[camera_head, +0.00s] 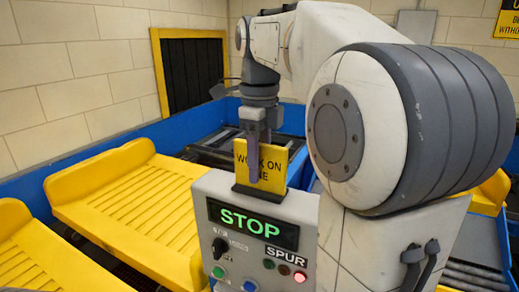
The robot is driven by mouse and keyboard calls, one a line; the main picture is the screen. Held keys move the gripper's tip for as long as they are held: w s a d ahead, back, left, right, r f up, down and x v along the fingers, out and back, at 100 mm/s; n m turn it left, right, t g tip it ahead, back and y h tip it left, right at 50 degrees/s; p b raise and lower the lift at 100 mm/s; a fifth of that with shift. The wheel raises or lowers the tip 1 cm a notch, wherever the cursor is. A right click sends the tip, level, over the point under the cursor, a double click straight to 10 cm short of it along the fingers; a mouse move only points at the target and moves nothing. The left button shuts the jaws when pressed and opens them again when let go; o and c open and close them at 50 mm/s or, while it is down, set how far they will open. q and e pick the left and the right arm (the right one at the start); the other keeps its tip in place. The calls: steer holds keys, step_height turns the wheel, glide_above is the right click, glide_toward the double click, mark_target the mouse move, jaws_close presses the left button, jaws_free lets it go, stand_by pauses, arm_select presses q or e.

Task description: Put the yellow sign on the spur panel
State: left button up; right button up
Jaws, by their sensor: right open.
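The yellow sign (276,178) with dark lettering stands upright in a dark slot or holder on top of the spur panel (240,248). The panel is a light grey box with a lit green STOP display, a SPUR label, a black knob and coloured buttons. My right gripper (255,165) comes down from above at the sign. One finger crosses in front of the sign's face and hides part of its text. The jaws are open; the other finger is hard to make out. My left gripper is not in view.
Yellow slatted trays (130,205) lie on the blue-sided conveyor (75,160) at the left. A dark opening with a yellow frame (157,75) is in the block wall behind. My right arm hides much of the right side. Another yellow sign (508,20) hangs on the far wall.

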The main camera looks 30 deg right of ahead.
steer(key=shift+r, duration=0.4)
step_height(320, 180, up, 7)
steer(key=shift+w+r, duration=0.1)
steer(key=shift+r, duration=0.1)
step_height(320, 180, up, 3)
steer(key=shift+r+p, duration=0.2)
steer(key=shift+p, duration=0.55)
steer(key=shift+r, duration=0.3)
steer(key=shift+f, duration=0.1)
